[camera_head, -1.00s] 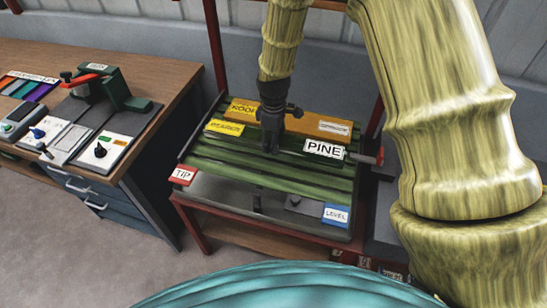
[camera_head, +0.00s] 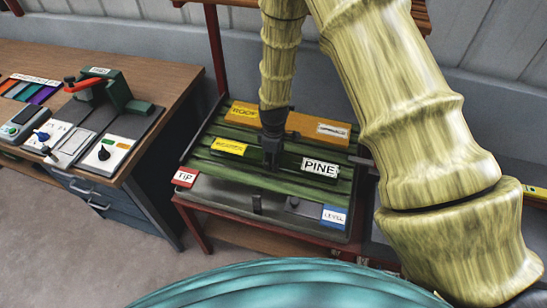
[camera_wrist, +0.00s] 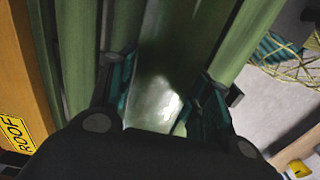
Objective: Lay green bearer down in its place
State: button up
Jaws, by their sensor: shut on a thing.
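The green bearer (camera_head: 294,163), a long dark green bar, carries a yellow tag at its left and a white PINE tag at its right in the head view. My gripper (camera_head: 271,161) points down and is shut on it near its middle. In the wrist view my two dark teal fingers (camera_wrist: 162,95) stand either side of a blurred, shiny green surface. The bearer lies across the slatted green bed of the red-framed stand (camera_head: 205,240), in front of the orange ROOF bar (camera_head: 290,122) and parallel to it. I cannot tell whether it touches the bed.
The stand's front carries a red TIP tag (camera_head: 186,177) and a blue LEVEL tag (camera_head: 335,217), with a small dark peg (camera_head: 257,203) between them. A wooden bench (camera_head: 150,75) with a red-handled green device (camera_head: 116,90) is at left. Floor between is clear.

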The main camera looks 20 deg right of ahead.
jog(key=shift+f, duration=0.15)
jog(key=o, duration=1.5)
jog(key=shift+o, duration=0.2)
notch_tip(320, 180, up, 12)
jog(key=b, duration=0.4)
